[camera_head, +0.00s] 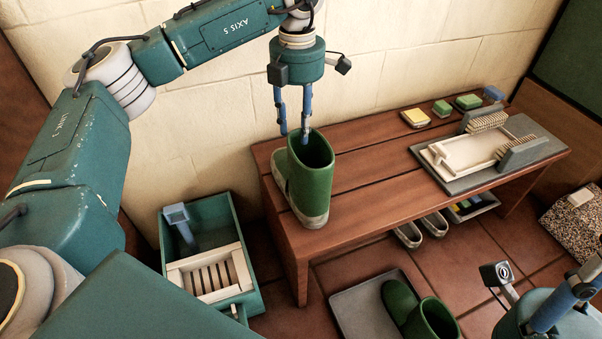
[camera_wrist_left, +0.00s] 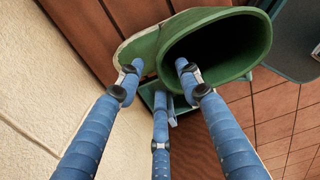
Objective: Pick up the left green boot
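A green boot (camera_head: 310,176) with a pale sole stands upright on the left end of the wooden bench (camera_head: 380,187). My left gripper (camera_head: 294,134) hangs over its top with its blue fingers pointing down and spread apart. In the left wrist view, one finger of the gripper (camera_wrist_left: 156,67) reaches the edge of the boot's opening (camera_wrist_left: 220,48), and another lies outside the shaft; contact cannot be told. A second green boot (camera_head: 398,301) lies on a grey tray (camera_head: 352,308) on the floor. My right gripper is partly visible at the lower right; its fingertips are unclear.
A stone slab (camera_head: 487,178) with a pale tray and brushes lies on the bench's right part. Sponges (camera_head: 442,108) sit at the back edge. A green crate (camera_head: 243,279) stands on the floor left of the bench. The wall (camera_head: 215,115) is close behind. The bench middle is clear.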

